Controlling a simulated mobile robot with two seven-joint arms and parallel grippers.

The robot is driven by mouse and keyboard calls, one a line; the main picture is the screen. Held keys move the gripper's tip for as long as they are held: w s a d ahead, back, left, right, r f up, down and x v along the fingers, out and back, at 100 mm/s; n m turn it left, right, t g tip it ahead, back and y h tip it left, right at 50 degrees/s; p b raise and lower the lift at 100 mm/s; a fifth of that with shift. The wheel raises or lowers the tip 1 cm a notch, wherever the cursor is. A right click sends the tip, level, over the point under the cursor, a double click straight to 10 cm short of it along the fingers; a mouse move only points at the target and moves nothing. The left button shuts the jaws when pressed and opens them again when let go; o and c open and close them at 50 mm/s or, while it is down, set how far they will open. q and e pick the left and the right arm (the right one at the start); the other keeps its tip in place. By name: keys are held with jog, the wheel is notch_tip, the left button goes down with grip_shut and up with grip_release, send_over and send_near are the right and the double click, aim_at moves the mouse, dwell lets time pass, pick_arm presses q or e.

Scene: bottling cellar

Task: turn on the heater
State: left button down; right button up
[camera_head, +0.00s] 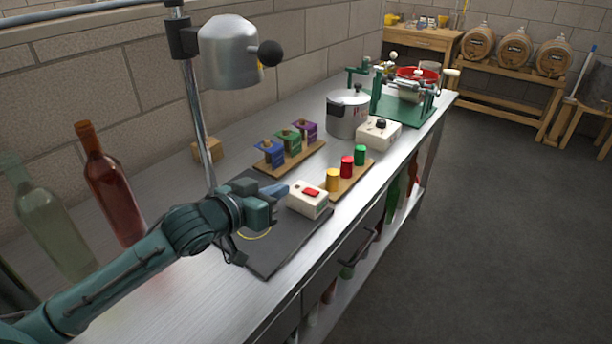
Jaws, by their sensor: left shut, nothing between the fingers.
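A small white box with a red rocker switch (308,198) sits on the dark mat (262,262) on the metal bench. Which way the rocker is tipped is too small to tell. My left gripper (283,191) is shut and empty, just left of the box, its fingertips pointing at it. I cannot tell if they touch it. A silver heater-like head with a black ball knob (230,55) hangs on a metal post above the mat. My right gripper is out of view.
A colored capsule rack (347,180) stands right of the box. A rack of blue, green and purple holders (292,157) is behind it. Beyond are a steel pot (347,118) and another white box with a black knob (379,133). Bottles (107,185) stand at left.

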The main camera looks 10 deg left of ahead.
pick_arm(q)
jog(key=w, duration=0.1)
send_over(309, 201)
jog(key=shift+a+f+p, duration=0.2)
jog(key=shift+f, duration=0.3)
jog(key=shift+a+f+p, duration=0.15)
jog(key=shift+f, duration=0.35)
jog(key=f, duration=0.2)
jog(key=shift+d+f, duration=0.2)
jog(key=shift+f, duration=0.1)
jog(key=shift+d+f, duration=0.1)
jog(key=shift+f, duration=0.75)
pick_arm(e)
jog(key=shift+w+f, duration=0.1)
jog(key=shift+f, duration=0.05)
